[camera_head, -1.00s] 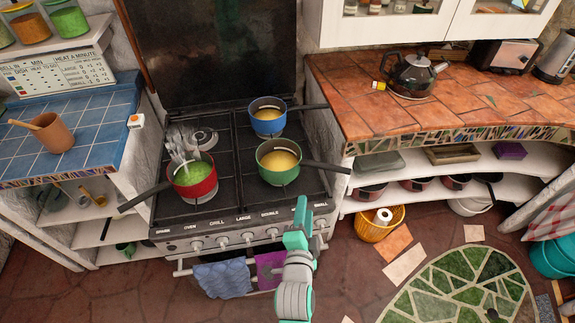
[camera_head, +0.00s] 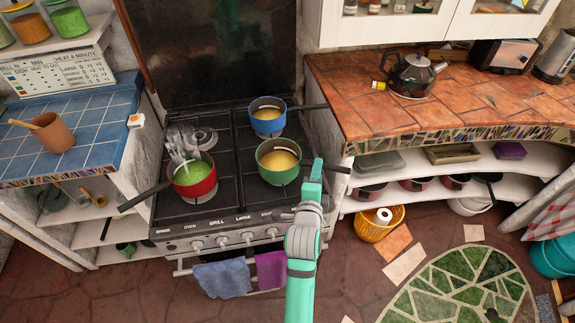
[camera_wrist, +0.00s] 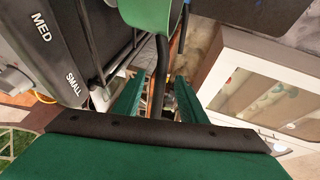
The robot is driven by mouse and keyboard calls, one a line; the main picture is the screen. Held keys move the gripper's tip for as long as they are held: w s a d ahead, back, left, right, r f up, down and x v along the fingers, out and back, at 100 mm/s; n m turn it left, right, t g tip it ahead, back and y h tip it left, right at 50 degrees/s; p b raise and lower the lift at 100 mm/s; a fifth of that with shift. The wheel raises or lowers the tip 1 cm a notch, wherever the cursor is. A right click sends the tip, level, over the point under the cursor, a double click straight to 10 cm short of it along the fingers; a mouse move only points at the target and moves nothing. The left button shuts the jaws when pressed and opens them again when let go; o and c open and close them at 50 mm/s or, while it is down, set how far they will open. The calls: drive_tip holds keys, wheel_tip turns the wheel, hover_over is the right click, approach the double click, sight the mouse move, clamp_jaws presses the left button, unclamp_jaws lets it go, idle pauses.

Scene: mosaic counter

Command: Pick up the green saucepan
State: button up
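The green saucepan (camera_head: 279,172) stands on the front right burner of the stove with yellowish contents in it. Its dark handle (camera_head: 340,169) points right and is partly hidden behind my gripper (camera_head: 317,164). In the wrist view, the green pan's side (camera_wrist: 146,12) shows at the top and its black handle (camera_wrist: 160,70) runs down between the two green fingers of my gripper (camera_wrist: 158,98). The fingers are apart, with gaps visible beside the handle, so my gripper is open around it.
A blue saucepan (camera_head: 267,122) stands just behind, its handle pointing right. A red saucepan (camera_head: 195,179) with green contents sits at front left, under steam. A tiled counter (camera_head: 440,115) with a kettle (camera_head: 411,75) lies to the right. Towels (camera_head: 223,279) hang on the oven rail.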

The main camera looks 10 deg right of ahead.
drive_tip(key=shift+x, duration=2.15)
drive_tip(key=shift+r, duration=0.1)
clamp_jaws()
drive_tip(key=shift+r, duration=0.15)
